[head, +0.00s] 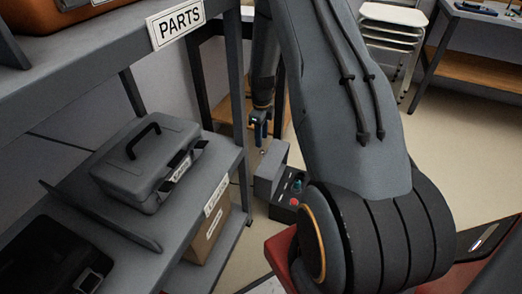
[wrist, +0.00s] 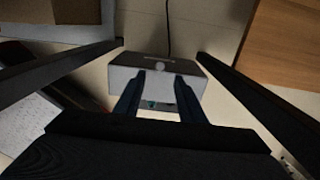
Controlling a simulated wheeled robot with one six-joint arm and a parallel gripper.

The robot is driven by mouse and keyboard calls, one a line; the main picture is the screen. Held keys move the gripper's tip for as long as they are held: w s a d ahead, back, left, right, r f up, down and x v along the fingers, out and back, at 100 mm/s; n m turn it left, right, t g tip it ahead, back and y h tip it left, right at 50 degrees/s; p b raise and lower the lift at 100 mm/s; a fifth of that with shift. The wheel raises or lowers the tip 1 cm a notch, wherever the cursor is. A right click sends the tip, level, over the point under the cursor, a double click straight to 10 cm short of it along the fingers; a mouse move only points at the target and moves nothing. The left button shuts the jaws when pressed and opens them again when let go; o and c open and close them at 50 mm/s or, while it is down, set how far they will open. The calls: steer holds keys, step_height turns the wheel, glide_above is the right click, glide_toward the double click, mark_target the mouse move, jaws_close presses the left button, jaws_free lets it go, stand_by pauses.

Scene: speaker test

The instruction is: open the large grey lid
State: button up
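A large grey box-shaped lid (head: 270,168) sits low on the floor side, beside a dark panel (head: 288,203) with a red button and a teal button. I cannot tell whether the lid is shut or partly raised. In the wrist view the lid (wrist: 158,85) lies ahead, with a small pale round knob (wrist: 159,67) on it. My gripper (head: 259,133) is above the lid, pointing down. Its two fingers (wrist: 160,74) are apart with nothing between them; I cannot tell the gap to the lid. Part of the panel is hidden by my arm.
A grey toolbox (head: 148,163) with a black handle stands on the shelf at left, a cardboard box (head: 207,235) below. A PARTS sign (head: 176,21) marks the upper shelf. A white stool (head: 393,22) stands behind. Floor at right (head: 460,130) is clear.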

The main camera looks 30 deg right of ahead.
mark_target(262, 151)
step_height(262, 151, down, 7)
steer(key=shift+r+b, duration=0.1)
steer(key=shift+b, duration=0.55)
steer(key=shift+c, duration=0.4)
jaws_close()
